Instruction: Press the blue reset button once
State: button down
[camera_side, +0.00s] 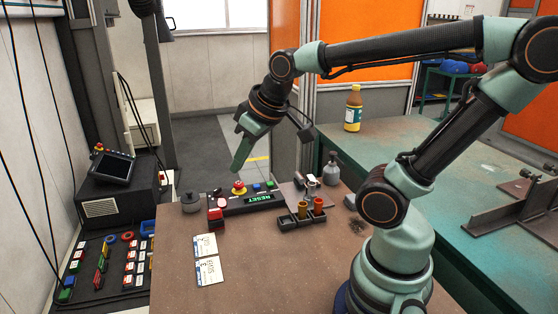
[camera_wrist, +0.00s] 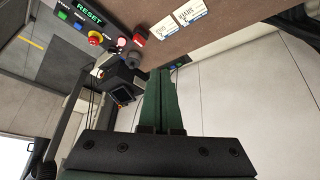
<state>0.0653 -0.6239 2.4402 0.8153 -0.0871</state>
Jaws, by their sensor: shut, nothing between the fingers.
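The blue button (camera_side: 257,186) sits on top of a dark control box (camera_side: 232,206) on the brown table, between a red mushroom button (camera_side: 238,188) and a green button (camera_side: 270,184). The box's green display reads RESET. My gripper (camera_side: 236,170) is shut and empty. Its green fingers point down, a little above the red mushroom button and left of the blue one, apparently not touching the box. In the wrist view, my fingers (camera_wrist: 161,74) are together, and the blue button (camera_wrist: 80,27) shows at the upper left beside the green button (camera_wrist: 62,15).
A red block (camera_side: 215,215) is at the box's left end, with a grey jar (camera_side: 190,202) further left. A tray with two orange-brown cylinders (camera_side: 302,218) and a grey bottle (camera_side: 332,168) stand right of the box. Printed cards (camera_side: 206,258) lie in front.

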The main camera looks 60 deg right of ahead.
jog(key=w+d+f, duration=0.1)
jog(key=w+d, duration=0.5)
jog(key=n+h, duration=0.2)
jog(key=h, duration=0.2)
send_over(258, 186)
notch_tip(258, 186, down, 10)
jog(key=shift+f, duration=0.25)
jog(key=shift+f, duration=4.25)
jog(key=shift+f, duration=0.15)
jog(key=shift+f, duration=0.3)
